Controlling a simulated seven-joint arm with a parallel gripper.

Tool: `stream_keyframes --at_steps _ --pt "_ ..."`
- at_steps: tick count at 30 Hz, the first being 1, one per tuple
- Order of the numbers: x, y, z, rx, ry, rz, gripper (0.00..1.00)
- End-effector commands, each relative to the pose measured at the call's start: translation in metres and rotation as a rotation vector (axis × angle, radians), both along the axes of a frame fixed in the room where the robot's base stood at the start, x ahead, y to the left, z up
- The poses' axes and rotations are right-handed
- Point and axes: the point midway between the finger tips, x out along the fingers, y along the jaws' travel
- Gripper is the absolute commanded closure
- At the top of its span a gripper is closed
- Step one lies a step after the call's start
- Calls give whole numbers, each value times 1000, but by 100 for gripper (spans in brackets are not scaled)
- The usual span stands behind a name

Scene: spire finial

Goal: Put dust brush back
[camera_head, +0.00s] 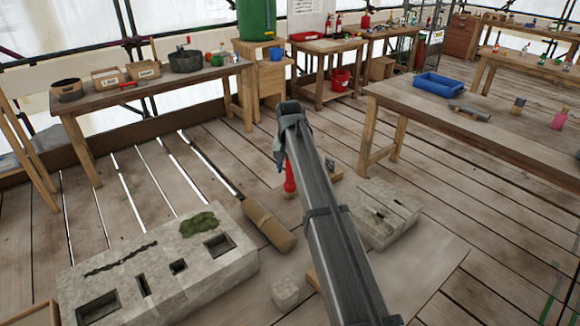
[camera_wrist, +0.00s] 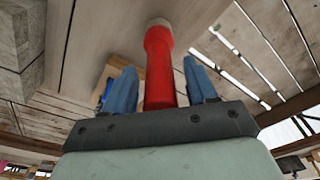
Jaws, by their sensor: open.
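My gripper (camera_head: 281,152) hangs above the floor near the middle of the head view, partly hidden by my arm. In the wrist view its two blue fingers (camera_wrist: 160,74) are apart. A red cylindrical thing with a pale end (camera_wrist: 158,52) stands between them, with a gap visible on each side. In the head view the red thing (camera_head: 290,179) shows just below my gripper. It may be the dust brush's handle; no bristles can be made out, and its far end is hidden.
A carved stone block (camera_head: 240,262) lies at lower left, with a brown roll (camera_head: 268,226) beside it. A slotted stone slab (camera_head: 375,228) lies right of my arm. A bench (camera_head: 95,97) with boxes and a dark pot stands at back left. A table (camera_head: 470,125) with a blue tray (camera_head: 439,85) stands at right.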

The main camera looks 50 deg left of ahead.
Motion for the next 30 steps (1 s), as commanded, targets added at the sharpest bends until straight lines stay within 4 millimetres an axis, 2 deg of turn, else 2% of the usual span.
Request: stream_keyframes --at_steps 5,8,21,30 --pt "0 0 4 1 -1 0 43" --pt "-1 -1 14 1 -1 0 43" --pt "-7 -7 92 2 -1 0 43" --pt "-10 -10 119 1 -1 0 43"
